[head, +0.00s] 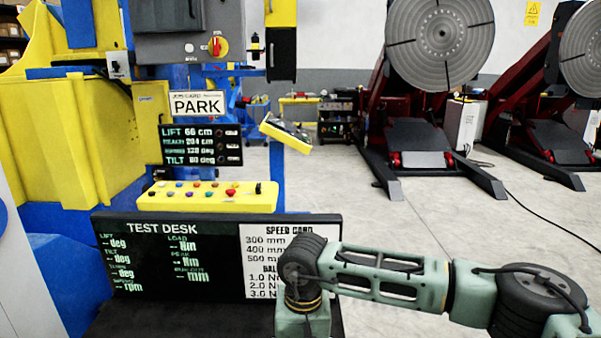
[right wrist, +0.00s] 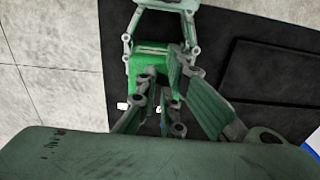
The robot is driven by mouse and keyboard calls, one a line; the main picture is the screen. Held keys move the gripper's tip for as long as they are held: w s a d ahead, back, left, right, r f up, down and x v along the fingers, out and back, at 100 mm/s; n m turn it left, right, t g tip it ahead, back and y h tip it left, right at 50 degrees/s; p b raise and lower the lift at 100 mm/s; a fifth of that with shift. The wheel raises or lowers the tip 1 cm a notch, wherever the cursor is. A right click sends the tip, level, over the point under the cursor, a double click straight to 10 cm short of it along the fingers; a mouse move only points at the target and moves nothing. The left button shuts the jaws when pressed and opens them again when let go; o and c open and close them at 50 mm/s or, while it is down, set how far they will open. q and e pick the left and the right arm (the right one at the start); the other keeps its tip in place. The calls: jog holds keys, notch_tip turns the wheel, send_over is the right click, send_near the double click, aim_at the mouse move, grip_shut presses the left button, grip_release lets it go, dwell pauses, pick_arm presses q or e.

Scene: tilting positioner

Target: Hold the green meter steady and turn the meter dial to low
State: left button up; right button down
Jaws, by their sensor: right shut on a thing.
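The green meter (right wrist: 150,62) shows in the right wrist view, lying over a dark surface. Its lower part is hidden behind my right gripper's fingers. My right gripper (right wrist: 164,92) reaches up from the bottom of that view and is shut at the meter's near side. The meter dial is hidden between its fingers. A second pale green gripper, my left gripper (right wrist: 158,45), comes in from the top with its fingers beside the meter. I cannot tell whether they press on it. In the head view only my right arm shows; both grippers and the meter are out of view.
The black test desk board (head: 215,262) stands in front, with a yellow button panel (head: 205,197) behind it. A PARK sign (head: 197,104) and a grey control box (head: 190,40) are above. Red positioners (head: 430,90) stand at the back right. Open floor (head: 350,205) lies between.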

pick_arm(q)
jog(key=shift+a, duration=0.25)
pick_arm(e)
jog(key=shift+s+d+f, duration=0.1)
jog(key=shift+d+f, duration=0.5)
jog(key=shift+d, duration=0.05)
pick_arm(q)
jog(key=shift+w, duration=0.1)
pick_arm(e)
jog(key=shift+s+r, duration=0.1)
jog(key=shift+s, duration=0.25)
pick_arm(q)
jog(key=shift+d, duration=0.2)
pick_arm(e)
notch_tip(320, 180, up, 6)
jog(key=shift+a+r, duration=0.15)
jog(key=shift+a, duration=0.1)
pick_arm(q)
jog(key=o, duration=1.6)
jog(key=shift+o, duration=0.2)
jog(key=shift+f, duration=0.1)
